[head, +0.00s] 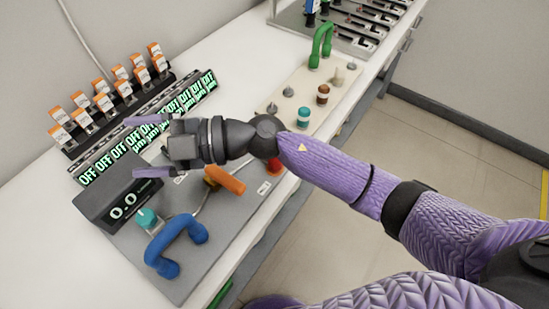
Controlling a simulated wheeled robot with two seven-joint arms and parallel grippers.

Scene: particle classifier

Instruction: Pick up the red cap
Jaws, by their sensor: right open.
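A red cap-like part (276,168) shows just below my right arm's wrist, near the front edge of the bench. My arm hides part of it. My right gripper (143,147) is open and empty, its fingers pointing left over the display panels, well to the left of the red part. My left gripper is not in view.
A grey device with a 0.0 display (122,212), an orange handle (225,180), a teal knob (146,217) and a blue handle (178,242) lie near the gripper. A cream board (308,90) holds a green handle (321,44) and several coloured caps. Orange-topped switches line the wall.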

